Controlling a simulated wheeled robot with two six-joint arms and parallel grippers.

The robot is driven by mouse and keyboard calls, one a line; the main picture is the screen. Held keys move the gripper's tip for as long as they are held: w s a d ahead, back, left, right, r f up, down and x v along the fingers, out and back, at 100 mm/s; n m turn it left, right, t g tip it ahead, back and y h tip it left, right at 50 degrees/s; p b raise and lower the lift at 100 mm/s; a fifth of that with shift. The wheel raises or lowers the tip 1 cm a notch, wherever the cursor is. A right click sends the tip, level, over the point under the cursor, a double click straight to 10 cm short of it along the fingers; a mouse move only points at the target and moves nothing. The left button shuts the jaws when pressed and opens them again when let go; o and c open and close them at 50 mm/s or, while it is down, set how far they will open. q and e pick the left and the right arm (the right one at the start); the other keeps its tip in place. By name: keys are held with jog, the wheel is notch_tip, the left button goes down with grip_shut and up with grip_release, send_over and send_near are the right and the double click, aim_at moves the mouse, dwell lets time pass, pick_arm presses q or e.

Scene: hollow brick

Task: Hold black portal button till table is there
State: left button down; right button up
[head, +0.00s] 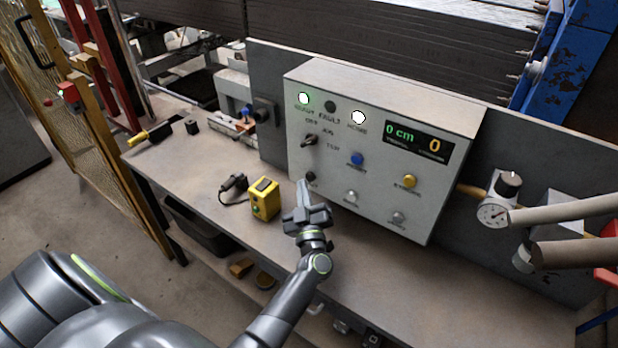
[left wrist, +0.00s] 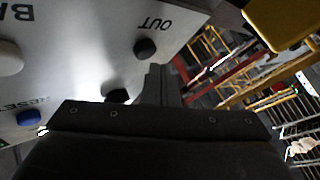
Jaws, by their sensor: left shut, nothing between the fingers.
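A grey control box (head: 373,205) stands on the workbench. A black button (head: 310,176) sits low on its left side; the left wrist view shows it (left wrist: 145,48) beside the word OUT. My left gripper (head: 303,187) is shut and empty, its tips just below and left of that button. In the left wrist view the fingers (left wrist: 163,82) stand close beside the button; I cannot tell whether they touch it. The display (head: 418,143) reads 0 cm and 0. No table is identifiable as the portal's. My right gripper is not in view.
A black selector (head: 309,140), a blue button (head: 357,159), a yellow button (head: 409,181) and pale buttons share the panel. A yellow box (head: 264,199) stands left of my gripper. The bench's front left (head: 180,165) is mostly clear.

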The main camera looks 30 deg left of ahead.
pick_arm(q)
jog(key=shift+w, duration=0.35)
jog(key=shift+w, duration=0.45)
dwell(2.5)
jog(key=shift+s, duration=0.1)
dwell(4.2)
jog(key=shift+s+p, duration=0.5)
jog(key=shift+s, duration=0.3)
